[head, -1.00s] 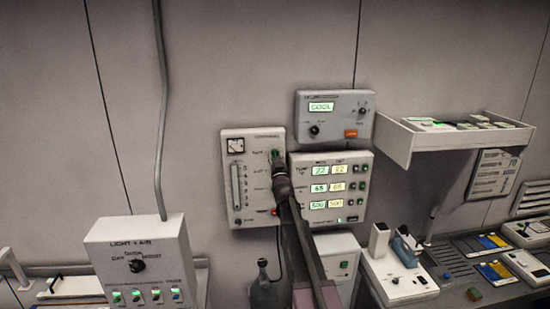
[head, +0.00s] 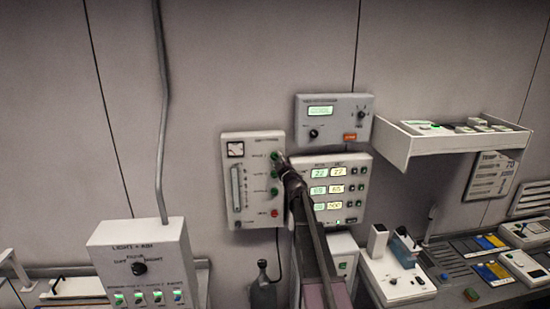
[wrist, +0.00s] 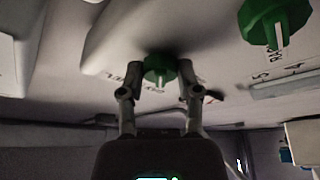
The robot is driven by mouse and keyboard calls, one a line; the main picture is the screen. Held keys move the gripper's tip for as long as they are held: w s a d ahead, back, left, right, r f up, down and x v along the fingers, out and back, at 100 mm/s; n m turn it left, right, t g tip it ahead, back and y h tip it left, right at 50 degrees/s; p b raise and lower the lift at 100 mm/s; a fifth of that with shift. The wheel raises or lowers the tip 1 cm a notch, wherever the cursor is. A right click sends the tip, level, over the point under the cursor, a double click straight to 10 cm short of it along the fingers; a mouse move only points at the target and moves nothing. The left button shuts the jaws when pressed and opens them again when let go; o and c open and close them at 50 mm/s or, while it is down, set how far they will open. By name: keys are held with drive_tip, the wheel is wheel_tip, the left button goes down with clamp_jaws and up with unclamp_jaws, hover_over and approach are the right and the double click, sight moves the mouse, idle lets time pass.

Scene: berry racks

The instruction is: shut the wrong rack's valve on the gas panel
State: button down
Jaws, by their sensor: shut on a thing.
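The gas panel (head: 253,205) is a pale box on the wall with a gauge, a flow tube, green knobs in a column and a red button. My gripper (head: 280,160) reaches its top green knob (head: 275,156) from the lower right. In the wrist view, my gripper (wrist: 160,72) has one finger on each side of that green knob (wrist: 160,68) and is shut on it. A second green knob (wrist: 275,22) with a white pointer line is apart from the fingers. Printed labels by the held knob are partly hidden and unreadable.
A display panel (head: 358,200) adjoins the gas panel on the right, close to my arm. A cooling box (head: 345,103) hangs above it. A light and air box (head: 140,240) stands at lower left. A shelf (head: 405,143) juts out at right, above a cluttered bench.

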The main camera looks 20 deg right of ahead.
drive_tip(key=n, duration=0.1)
drive_tip(key=n+g+p, duration=0.1)
drive_tip(key=n, duration=0.1)
drive_tip(key=n+y+p, duration=0.1)
drive_tip(key=n, duration=0.1)
drive_tip(key=shift+d+r+g, duration=0.1)
drive_tip(key=shift+r+g, duration=0.2)
drive_tip(key=shift+n+g+y+p, duration=0.3)
drive_tip(key=shift+n+g+p, duration=0.2)
drive_tip(key=shift+n+p, duration=0.55)
drive_tip(key=shift+f+n, duration=0.1)
drive_tip(key=shift+n, duration=0.15)
drive_tip(key=shift+c, duration=1.5)
unclamp_jaws()
